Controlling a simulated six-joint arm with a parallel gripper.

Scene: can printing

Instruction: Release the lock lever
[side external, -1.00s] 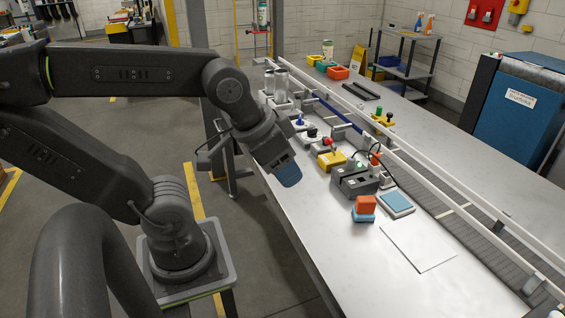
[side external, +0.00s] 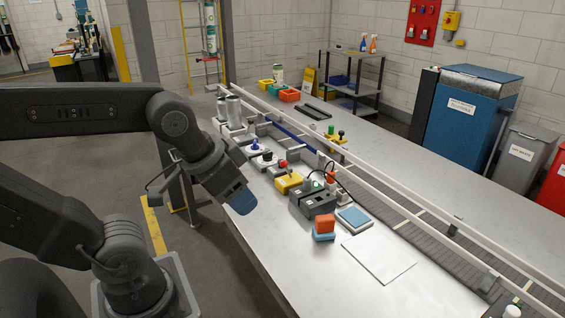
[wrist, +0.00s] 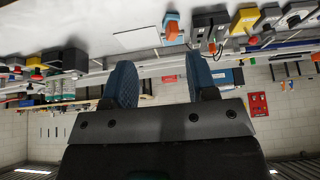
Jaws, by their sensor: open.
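My gripper (side external: 243,202), with blue finger pads, hangs at the near edge of the workbench, left of the row of devices and apart from them. The wrist view shows its two fingers (wrist: 162,78) wide apart with nothing between them. Small controls stand in a row on the bench: a blue-knobbed one (side external: 253,148), a black-knobbed one (side external: 267,157) and a red-knobbed one (side external: 283,164). Nearer are a yellow box (side external: 289,182) and a dark grey device (side external: 312,203) with a green button. I cannot tell which part is the lock lever.
An orange-and-blue block (side external: 324,227), a blue pad (side external: 353,217) and a white sheet (side external: 378,257) lie on the bench (side external: 290,275). A railed conveyor (side external: 440,235) runs behind. Metal cans (side external: 233,110) stand at the far end. The near bench surface is clear.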

